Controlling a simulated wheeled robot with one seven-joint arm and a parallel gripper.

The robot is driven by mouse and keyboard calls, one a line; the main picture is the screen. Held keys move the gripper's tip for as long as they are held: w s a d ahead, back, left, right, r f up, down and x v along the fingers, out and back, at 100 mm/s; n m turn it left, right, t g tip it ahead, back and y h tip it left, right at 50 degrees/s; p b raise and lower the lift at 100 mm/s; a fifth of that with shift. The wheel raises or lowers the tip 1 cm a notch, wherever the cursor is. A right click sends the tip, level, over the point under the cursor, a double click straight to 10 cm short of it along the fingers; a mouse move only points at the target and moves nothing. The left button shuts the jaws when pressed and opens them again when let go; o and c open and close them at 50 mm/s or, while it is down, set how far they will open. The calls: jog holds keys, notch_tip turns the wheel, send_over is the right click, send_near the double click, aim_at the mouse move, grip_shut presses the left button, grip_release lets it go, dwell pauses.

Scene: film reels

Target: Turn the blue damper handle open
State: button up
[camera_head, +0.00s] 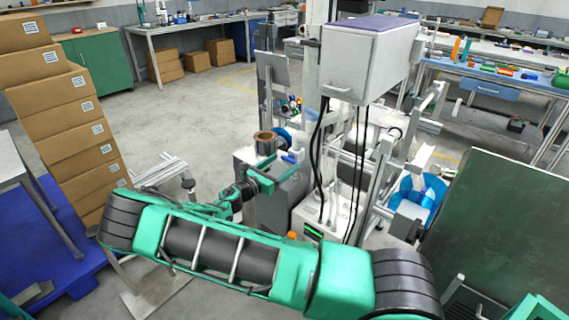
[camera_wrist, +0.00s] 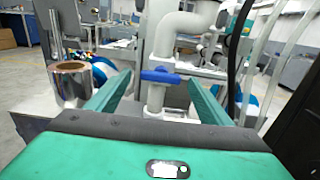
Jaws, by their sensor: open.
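The blue damper handle (camera_wrist: 160,76) is on a pale grey pipe (camera_wrist: 157,97) in the wrist view, lying crosswise to the pipe. My gripper (camera_wrist: 158,82) is open, with one green finger on each side of the handle and pipe. I see gaps between the fingers and the handle, and nothing is held. In the head view my gripper (camera_head: 265,168) is at the machine's left side, and the handle is small there and hard to make out.
A shiny roll (camera_wrist: 70,83) with a brown core stands left of my gripper. A grey box (camera_head: 365,62) overhangs the machine, with black cables (camera_head: 318,150) hanging below it. Stacked cartons (camera_head: 75,120) stand at the left. Open floor (camera_head: 220,100) lies behind the machine's left side.

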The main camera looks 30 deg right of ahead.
aim_at(290, 159)
jog(key=shift+x, duration=1.15)
jog(key=c, duration=1)
jog(key=shift+c, duration=0.2)
